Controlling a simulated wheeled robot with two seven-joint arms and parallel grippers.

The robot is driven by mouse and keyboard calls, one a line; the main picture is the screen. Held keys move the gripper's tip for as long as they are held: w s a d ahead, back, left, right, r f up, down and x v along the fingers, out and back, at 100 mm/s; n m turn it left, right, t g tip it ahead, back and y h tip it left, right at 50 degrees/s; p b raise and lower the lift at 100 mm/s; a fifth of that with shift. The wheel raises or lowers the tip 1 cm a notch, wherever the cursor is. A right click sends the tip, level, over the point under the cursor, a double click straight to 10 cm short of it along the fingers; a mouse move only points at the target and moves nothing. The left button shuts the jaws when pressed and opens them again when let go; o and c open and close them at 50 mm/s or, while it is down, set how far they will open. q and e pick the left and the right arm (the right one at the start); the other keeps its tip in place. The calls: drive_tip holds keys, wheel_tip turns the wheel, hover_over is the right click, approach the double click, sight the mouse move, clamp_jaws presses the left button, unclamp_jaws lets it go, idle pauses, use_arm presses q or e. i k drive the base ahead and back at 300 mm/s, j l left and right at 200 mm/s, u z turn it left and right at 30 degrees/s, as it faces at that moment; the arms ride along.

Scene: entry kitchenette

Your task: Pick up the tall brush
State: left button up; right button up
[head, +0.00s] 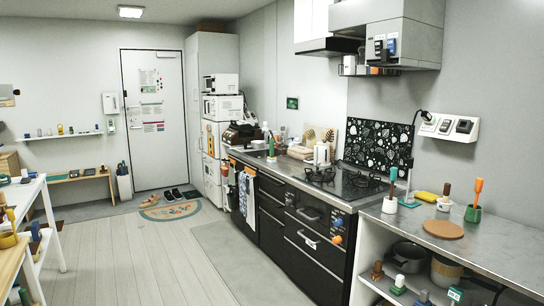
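Several upright handled items stand on the steel counter (500,240) at the right, and I cannot tell for certain which is the tall brush. An orange-topped item (478,190) stands in a small dark green cup (472,214). Left of it is a brown-handled item (447,190) with a pale base. Neither of my grippers is in view.
A yellow sponge (427,196) and round brown mat (443,230) lie on the counter. The shelf below holds pots (408,257) and small items. The stove (345,183) is left of it. Another table (22,190) stands at far left; the floor (130,260) between is clear.

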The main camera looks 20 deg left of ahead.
sight(271, 159)
drive_tip(key=i+j+u, duration=0.5)
drive_tip(key=i+u, duration=0.15)
drive_tip(key=i+j+u, duration=0.1)
drive_tip(key=i+u, duration=0.2)
drive_tip(key=i, duration=0.2)
drive_tip(key=i+u, duration=0.2)
drive_tip(key=i, duration=1.3)
drive_tip(key=i+z, duration=0.1)
drive_tip(key=i, duration=0.4)
drive_tip(key=i+j+z, duration=0.15)
drive_tip(key=i, duration=0.3)
drive_tip(key=i+j+z, duration=0.1)
drive_tip(key=i, duration=0.4)
drive_tip(key=i+j+z, duration=0.25)
drive_tip(key=i+z, duration=0.2)
drive_tip(key=i+j+z, duration=0.85)
